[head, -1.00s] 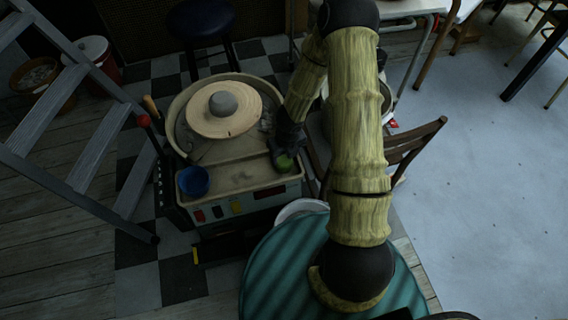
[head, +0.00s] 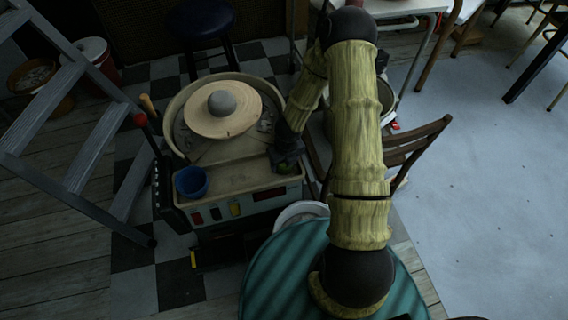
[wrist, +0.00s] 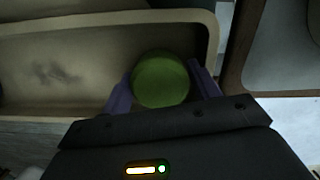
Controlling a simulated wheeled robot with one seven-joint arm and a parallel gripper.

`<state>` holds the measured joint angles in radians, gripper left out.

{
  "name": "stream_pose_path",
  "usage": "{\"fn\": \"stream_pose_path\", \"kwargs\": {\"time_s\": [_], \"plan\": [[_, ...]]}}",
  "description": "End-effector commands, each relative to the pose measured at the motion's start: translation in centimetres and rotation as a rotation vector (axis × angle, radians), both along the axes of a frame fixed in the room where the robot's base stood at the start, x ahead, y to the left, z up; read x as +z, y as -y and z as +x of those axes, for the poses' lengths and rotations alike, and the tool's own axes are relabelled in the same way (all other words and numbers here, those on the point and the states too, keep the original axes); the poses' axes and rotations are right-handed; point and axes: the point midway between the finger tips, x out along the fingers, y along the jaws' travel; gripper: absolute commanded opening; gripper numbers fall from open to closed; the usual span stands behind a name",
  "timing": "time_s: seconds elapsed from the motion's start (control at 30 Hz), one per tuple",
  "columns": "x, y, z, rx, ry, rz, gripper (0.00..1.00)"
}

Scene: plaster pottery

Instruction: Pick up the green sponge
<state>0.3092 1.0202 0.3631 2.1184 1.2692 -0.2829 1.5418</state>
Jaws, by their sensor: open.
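The green sponge (wrist: 160,80) is a round green piece in the wrist view, at the right end of the pottery wheel's tray. My gripper (wrist: 161,88) is open, with one purple finger on each side of the sponge. Whether the fingers touch it I cannot tell. In the head view my gripper (head: 286,160) is low over the tray's front right corner and covers most of the sponge (head: 284,169), of which only a little green shows.
The pottery wheel's tray (head: 235,178) holds a blue bowl (head: 191,182) at its front left and a round wheel head (head: 223,110) behind. A wooden chair (head: 415,140) stands close on the right. A grey stepladder (head: 90,130) stands on the left.

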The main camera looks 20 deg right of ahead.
Motion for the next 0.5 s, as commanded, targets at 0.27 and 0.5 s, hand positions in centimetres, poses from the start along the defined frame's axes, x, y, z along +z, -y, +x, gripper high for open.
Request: {"fn": "stream_pose_path", "kwargs": {"time_s": [0.27,0.5], "plan": [[0.0,-0.09,-0.02,0.002,0.0,0.0,0.33],[0.03,-0.08,-0.01,0.002,0.0,0.0,0.33]]}}
